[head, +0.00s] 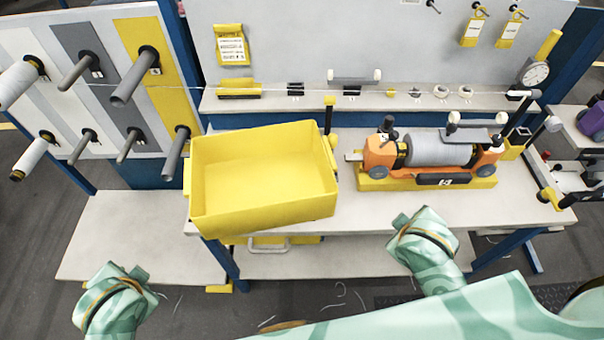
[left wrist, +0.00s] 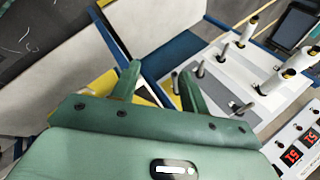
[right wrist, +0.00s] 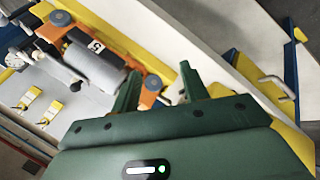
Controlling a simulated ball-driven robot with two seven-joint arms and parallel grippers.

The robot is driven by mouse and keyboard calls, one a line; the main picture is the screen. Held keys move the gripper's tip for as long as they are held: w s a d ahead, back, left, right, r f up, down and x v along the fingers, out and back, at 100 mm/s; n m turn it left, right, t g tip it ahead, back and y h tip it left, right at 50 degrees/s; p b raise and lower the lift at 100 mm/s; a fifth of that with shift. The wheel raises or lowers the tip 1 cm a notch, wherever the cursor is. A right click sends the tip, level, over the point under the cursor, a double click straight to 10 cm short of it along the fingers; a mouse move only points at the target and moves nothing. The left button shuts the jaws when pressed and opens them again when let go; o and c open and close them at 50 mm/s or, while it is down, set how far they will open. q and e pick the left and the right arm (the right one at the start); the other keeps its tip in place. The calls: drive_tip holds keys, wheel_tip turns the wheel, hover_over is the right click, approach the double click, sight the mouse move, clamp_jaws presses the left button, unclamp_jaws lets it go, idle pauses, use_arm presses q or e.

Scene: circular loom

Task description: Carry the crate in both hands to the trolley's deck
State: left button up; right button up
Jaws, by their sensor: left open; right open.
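The yellow crate (head: 262,208) is empty and upright on the left part of the workbench (head: 385,208). It sits slightly turned, with its front at the bench's front edge. Small yellow lugs show at its left and right sides. My left gripper (head: 122,277) is open and empty, low and to the left of the crate, apart from it; its fingers also show in the left wrist view (left wrist: 158,80). My right gripper (head: 413,220) is open and empty, right of the crate by the bench's front edge; its fingers show in the right wrist view (right wrist: 161,78). I cannot make out the trolley's deck.
An orange machine with a grey roller (head: 440,149) stands on the bench right of the crate. A panel of spools and pegs (head: 88,95) rises at the left, above a low pale platform (head: 135,225). A shelf (head: 345,262) lies under the bench.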

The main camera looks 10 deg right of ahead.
use_arm(q)
drive_tip(key=w+r+m, duration=0.1)
drive_tip(key=w+m, duration=0.1)
use_arm(e)
drive_tip(key=w+r, duration=0.1)
drive_tip(key=w, duration=0.1)
use_arm(q)
wheel_tip(320, 180, up, 13)
drive_tip(key=m+g+h, duration=0.4)
drive_tip(key=m+g, duration=0.2)
drive_tip(key=m, duration=1.9)
hover_over(187, 175)
drive_tip(key=shift+r, duration=0.15)
use_arm(e)
wheel_tip(187, 175, up, 10)
drive_tip(key=m+g+y, duration=0.4)
drive_tip(key=m+g, duration=0.2)
hover_over(328, 151)
drive_tip(key=shift+s, duration=0.1)
drive_tip(key=shift+f, duration=0.1)
use_arm(q)
wheel_tip(328, 151, down, 16)
drive_tip(key=shift+f, duration=0.2)
use_arm(e)
wheel_tip(328, 151, down, 16)
drive_tip(key=shift+f, duration=0.15)
